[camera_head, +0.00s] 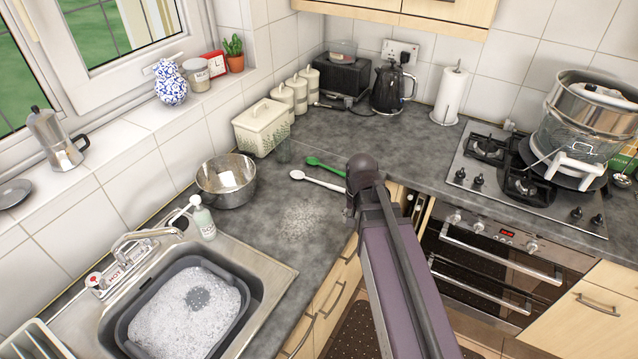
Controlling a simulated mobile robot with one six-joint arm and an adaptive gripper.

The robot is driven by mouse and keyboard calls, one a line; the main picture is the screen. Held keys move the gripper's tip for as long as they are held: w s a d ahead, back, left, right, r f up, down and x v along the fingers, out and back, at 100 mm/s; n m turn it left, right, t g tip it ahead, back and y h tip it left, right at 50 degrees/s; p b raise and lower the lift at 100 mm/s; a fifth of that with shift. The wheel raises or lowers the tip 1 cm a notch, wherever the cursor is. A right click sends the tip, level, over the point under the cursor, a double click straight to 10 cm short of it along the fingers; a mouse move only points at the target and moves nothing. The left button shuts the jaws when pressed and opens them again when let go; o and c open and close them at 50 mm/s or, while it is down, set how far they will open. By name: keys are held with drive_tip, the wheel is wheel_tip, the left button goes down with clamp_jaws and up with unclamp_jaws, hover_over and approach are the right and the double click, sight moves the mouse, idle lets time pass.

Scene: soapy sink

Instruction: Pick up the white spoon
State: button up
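The white spoon (315,180) lies on the dark grey worktop, in the middle of the view. Its bowl end is at the left, and its handle runs right toward my arm, which hides the far end. My arm rises from the bottom and ends in a dark joint beside the spoon's handle. My gripper cannot be made out; I cannot tell whether anything touches the spoon.
A green spoon (325,166) lies just behind the white one. The sink basin (247,318) holds foam.

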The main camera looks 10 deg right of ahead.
drive_tip(key=w+a+r+m+p, duration=0.1)
drive_tip(key=w+r+m+p, duration=0.1)
drive_tip(key=w+m, duration=1)
drive_tip(key=r+m+p, duration=0.1)
drive_tip(key=m, duration=0.8)
hover_over(333, 185)
drive_tip(key=shift+r, duration=0.1)
wheel_tip(333, 185, down, 9)
drive_tip(key=b, duration=0.8)
drive_tip(key=shift+r+b, duration=0.15)
drive_tip(key=shift+b, duration=0.2)
drive_tip(key=shift+f+b, duration=2.6)
clamp_jaws()
